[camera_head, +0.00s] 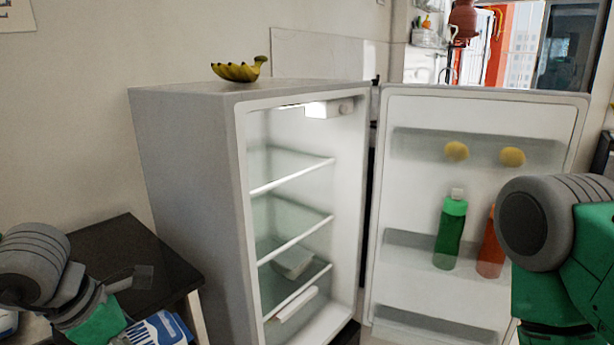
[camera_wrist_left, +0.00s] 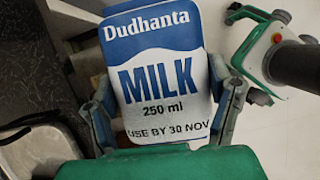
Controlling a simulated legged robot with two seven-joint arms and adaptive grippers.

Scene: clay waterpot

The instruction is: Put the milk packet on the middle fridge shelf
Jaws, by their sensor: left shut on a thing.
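The blue and white milk packet (camera_wrist_left: 165,75) is between the fingers of my left gripper (camera_wrist_left: 166,105), which is shut on it. In the head view part of the packet (camera_head: 160,330) shows at the bottom left, beside the dark table and left of the fridge. The fridge (camera_head: 190,180) stands in the middle with its door open to the right. Its middle shelf (camera_head: 296,240) is glass with a white front edge, and its visible top looks empty. My right arm shows at the right edge, but its gripper is out of view.
Bananas (camera_head: 240,70) lie on top of the fridge. The open door (camera_head: 410,200) holds two yellow fruits (camera_head: 456,151), a green bottle (camera_head: 451,232) and a red bottle (camera_head: 490,250). Pale items (camera_head: 293,264) lie below the middle shelf. A dark table (camera_head: 120,250) stands left of the fridge.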

